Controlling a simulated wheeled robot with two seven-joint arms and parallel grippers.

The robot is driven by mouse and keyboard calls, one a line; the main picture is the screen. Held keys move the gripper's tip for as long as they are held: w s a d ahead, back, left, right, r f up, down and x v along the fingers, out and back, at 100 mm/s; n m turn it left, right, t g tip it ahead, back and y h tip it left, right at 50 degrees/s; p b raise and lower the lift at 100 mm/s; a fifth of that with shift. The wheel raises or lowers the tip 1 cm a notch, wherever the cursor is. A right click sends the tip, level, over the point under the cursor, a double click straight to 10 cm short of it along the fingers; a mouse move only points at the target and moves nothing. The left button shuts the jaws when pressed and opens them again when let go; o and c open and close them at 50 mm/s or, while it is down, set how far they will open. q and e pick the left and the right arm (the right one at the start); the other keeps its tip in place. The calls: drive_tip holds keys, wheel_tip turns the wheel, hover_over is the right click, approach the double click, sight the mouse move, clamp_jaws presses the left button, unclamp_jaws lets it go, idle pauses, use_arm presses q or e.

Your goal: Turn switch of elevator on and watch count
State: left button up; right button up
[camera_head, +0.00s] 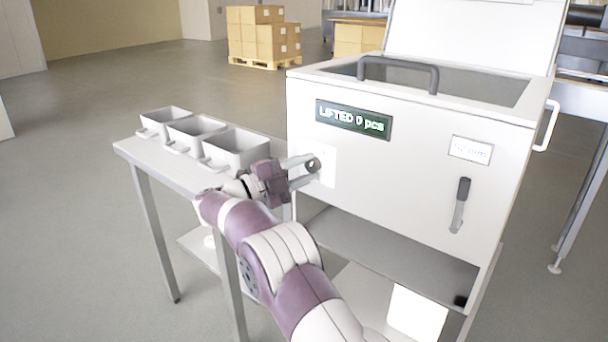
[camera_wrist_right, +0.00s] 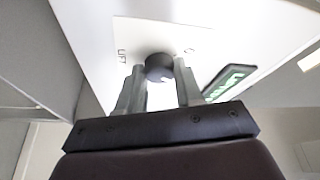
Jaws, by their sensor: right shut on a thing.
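The elevator is a white box-shaped machine (camera_head: 400,190) in the head view. Its green display (camera_head: 353,118) reads "LIFTED 0 pcs"; the display also shows at the right of the right wrist view (camera_wrist_right: 229,82). The switch is a dark round knob (camera_wrist_right: 159,67) on a white plate with the word "LIFT" beside it. My right gripper (camera_head: 312,166) is at this switch on the machine's front left, its fingers (camera_wrist_right: 160,85) on either side of the knob and shut on it. The fingers hide part of the knob in the head view. My left gripper is not in view.
A side table (camera_head: 140,152) left of the machine holds three grey bins (camera_head: 237,150). A lever (camera_head: 460,205) and a small label (camera_head: 471,150) are on the machine's right front. A black handle (camera_head: 400,68) is on its top. Boxes (camera_head: 262,35) on a pallet stand far behind.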

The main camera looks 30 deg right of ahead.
drive_tip(key=shift+m, duration=0.3)
idle(0.4)
drive_tip(key=o, duration=1)
drive_tip(key=shift+o, duration=0.2)
drive_tip(key=a+f+p, duration=0.1)
drive_tip(key=a+p, duration=0.2)
drive_tip(key=a, duration=0.9)
drive_tip(key=shift+a+f, duration=0.25)
drive_tip(key=shift+a, duration=0.05)
drive_tip(key=shift+s, duration=0.1)
